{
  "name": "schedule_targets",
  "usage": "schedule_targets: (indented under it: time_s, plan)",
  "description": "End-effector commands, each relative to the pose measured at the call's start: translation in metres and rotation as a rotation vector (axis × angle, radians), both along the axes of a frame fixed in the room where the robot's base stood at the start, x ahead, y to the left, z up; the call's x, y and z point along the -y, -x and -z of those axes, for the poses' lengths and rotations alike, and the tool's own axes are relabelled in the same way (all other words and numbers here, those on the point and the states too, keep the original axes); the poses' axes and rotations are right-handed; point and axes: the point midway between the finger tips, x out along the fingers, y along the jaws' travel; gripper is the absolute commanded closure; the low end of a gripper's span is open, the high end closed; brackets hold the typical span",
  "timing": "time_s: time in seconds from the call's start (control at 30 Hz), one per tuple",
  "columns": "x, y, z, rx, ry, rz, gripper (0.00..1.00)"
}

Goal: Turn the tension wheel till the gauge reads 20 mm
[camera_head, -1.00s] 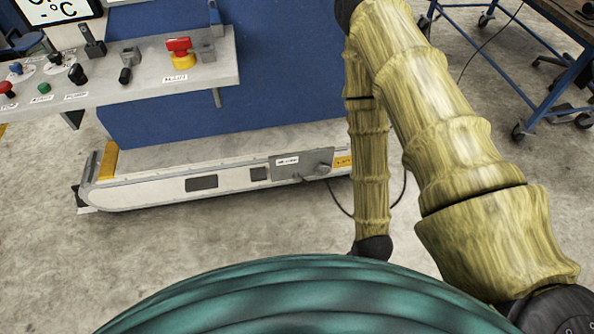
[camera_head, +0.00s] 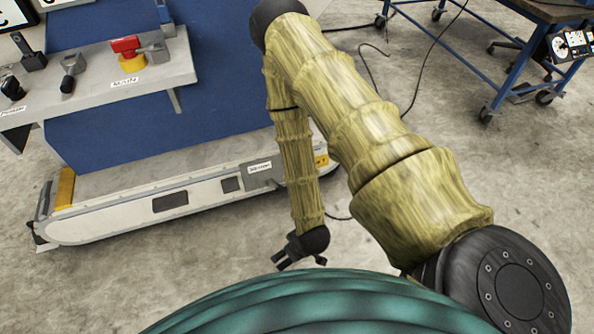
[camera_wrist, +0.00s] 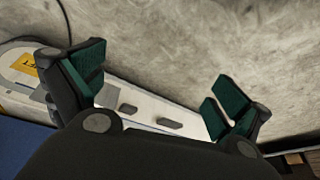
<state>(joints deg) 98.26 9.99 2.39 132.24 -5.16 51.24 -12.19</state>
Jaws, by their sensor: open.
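A low white conveyor (camera_head: 110,220) runs along the floor, with a labelled grey box (camera_head: 258,177) on its front side near the right end. My forearm and wrist cover the area right of this box; no wheel shows clearly now. Two dark plates (camera_head: 170,202) sit on the conveyor's side, and I cannot read any gauge value. My gripper (camera_head: 301,262) points down in front of the conveyor, open and empty. In the wrist view its teal-padded fingers (camera_wrist: 158,95) are spread, with the conveyor side (camera_wrist: 150,112) beyond them. The left finger hides the part near the yellow label (camera_wrist: 24,66).
A grey control shelf (camera_head: 150,75) with a red and yellow switch (camera_head: 128,55) overhangs the conveyor from a blue cabinet (camera_head: 110,130). A blue-framed table (camera_head: 530,45) stands back right. Cables (camera_head: 405,90) lie on the floor. The floor in front of the conveyor is clear.

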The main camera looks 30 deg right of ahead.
Motion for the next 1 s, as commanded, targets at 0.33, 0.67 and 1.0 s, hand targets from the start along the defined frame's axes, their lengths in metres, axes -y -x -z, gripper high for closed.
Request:
schedule_targets:
  time_s: [0.33, 0.67, 1.0]
  plan:
    - [0.024, -0.099, 0.100, 0.300, 0.040, -0.084, 0.00]
    - [0.068, -0.181, 0.164, 0.576, 0.156, -0.136, 0.00]
    - [0.136, -0.247, 0.215, 0.836, 0.352, -0.161, 0.00]
